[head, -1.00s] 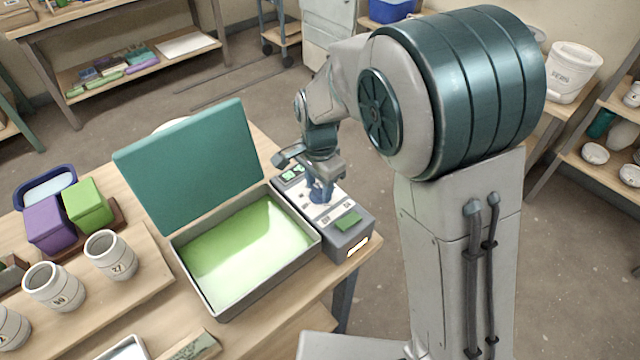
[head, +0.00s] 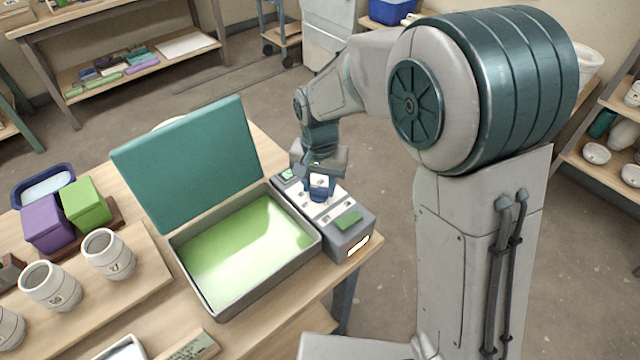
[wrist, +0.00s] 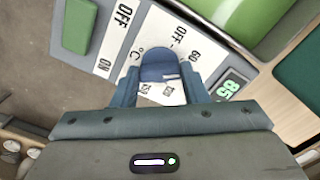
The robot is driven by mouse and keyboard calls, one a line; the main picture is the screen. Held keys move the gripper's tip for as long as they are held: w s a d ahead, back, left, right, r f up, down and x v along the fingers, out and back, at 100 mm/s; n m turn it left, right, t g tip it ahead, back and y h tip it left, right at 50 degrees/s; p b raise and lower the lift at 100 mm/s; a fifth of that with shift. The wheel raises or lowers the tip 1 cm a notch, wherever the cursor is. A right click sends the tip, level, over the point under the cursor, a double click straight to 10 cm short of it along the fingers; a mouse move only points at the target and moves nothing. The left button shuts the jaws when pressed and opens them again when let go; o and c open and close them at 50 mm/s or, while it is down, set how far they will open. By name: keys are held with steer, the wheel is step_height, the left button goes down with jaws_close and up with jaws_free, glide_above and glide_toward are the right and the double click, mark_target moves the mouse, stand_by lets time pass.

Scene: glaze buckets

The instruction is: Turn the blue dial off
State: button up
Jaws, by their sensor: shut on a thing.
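The blue dial (wrist: 158,66) sits on the white face of a grey control box (head: 352,240) beside the open kiln-like bin. In the wrist view my gripper (wrist: 160,88) has its two blue fingers around the dial, one on each side, shut on it. In the head view my gripper (head: 320,186) points down onto the control panel and hides most of the dial. Printed marks "OFF", "60" and "°C" show around the dial. I cannot tell exactly which mark the dial points to.
A green rocker switch (head: 348,221) with OFF and ON marks is on the same box. A green-lit display (wrist: 234,84) is at the dial's other side. The bin (head: 245,290) with raised teal lid (head: 190,165) stands close on the left. Cups (head: 108,254) stand farther left.

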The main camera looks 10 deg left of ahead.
mark_target(319, 188)
steer(key=n, duration=0.5)
steer(key=shift+n, duration=0.4)
steer(key=n, duration=0.5)
steer(key=shift+n, duration=0.3)
steer(key=o, duration=1)
step_height(319, 188, up, 14)
